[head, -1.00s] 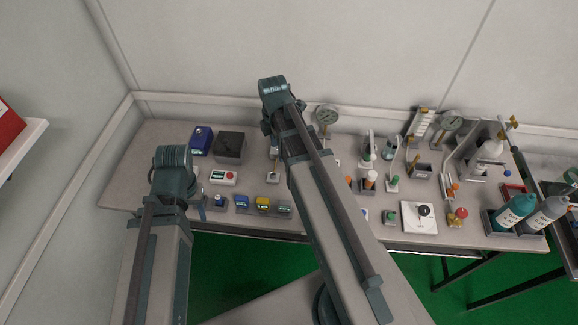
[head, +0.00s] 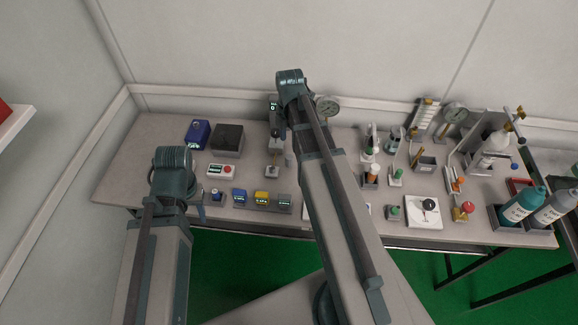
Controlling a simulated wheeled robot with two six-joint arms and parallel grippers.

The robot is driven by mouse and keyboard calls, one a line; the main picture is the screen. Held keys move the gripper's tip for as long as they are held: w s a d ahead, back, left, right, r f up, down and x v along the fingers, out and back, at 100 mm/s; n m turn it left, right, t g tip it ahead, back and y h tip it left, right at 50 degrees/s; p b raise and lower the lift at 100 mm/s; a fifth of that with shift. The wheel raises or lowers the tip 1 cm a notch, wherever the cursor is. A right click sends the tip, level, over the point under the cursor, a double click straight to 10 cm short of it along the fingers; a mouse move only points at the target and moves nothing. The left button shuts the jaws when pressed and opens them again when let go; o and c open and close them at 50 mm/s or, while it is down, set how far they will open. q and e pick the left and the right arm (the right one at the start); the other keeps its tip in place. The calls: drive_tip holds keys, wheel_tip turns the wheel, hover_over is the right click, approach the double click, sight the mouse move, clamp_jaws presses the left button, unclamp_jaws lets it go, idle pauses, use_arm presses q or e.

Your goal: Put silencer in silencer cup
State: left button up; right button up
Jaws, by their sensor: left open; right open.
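I cannot tell for certain which small item is the silencer or which is its cup. Several small parts stand on the bench (head: 140,170), among them an orange-capped bottle (head: 372,171), green-capped items at the right (head: 397,173) and a brass-coloured piece beside a grey holder (head: 425,164). My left arm's bend is at the left front edge of the bench, and its gripper is hidden behind the arm. My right arm's bend is over the back middle of the bench. Its gripper is hidden too, and the arm covers part of the bench.
A blue box (head: 199,134) and a dark block (head: 227,138) stand at back left. A stand with a display (head: 273,103) is beside my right arm. Bottles (head: 522,205) stand in a rack at far right. A round gauge (head: 327,106) is at the back. The bench's left end is clear.

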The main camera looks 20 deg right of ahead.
sight(289, 156)
wheel_tip(289, 156, down, 4)
drive_tip(key=b, duration=0.3)
wheel_tip(289, 156, down, 5)
drive_tip(key=b, duration=0.5)
drive_tip(key=shift+a+f, duration=0.15)
drive_tip(key=shift+f, duration=0.05)
drive_tip(key=shift+r, duration=0.1)
clamp_jaws()
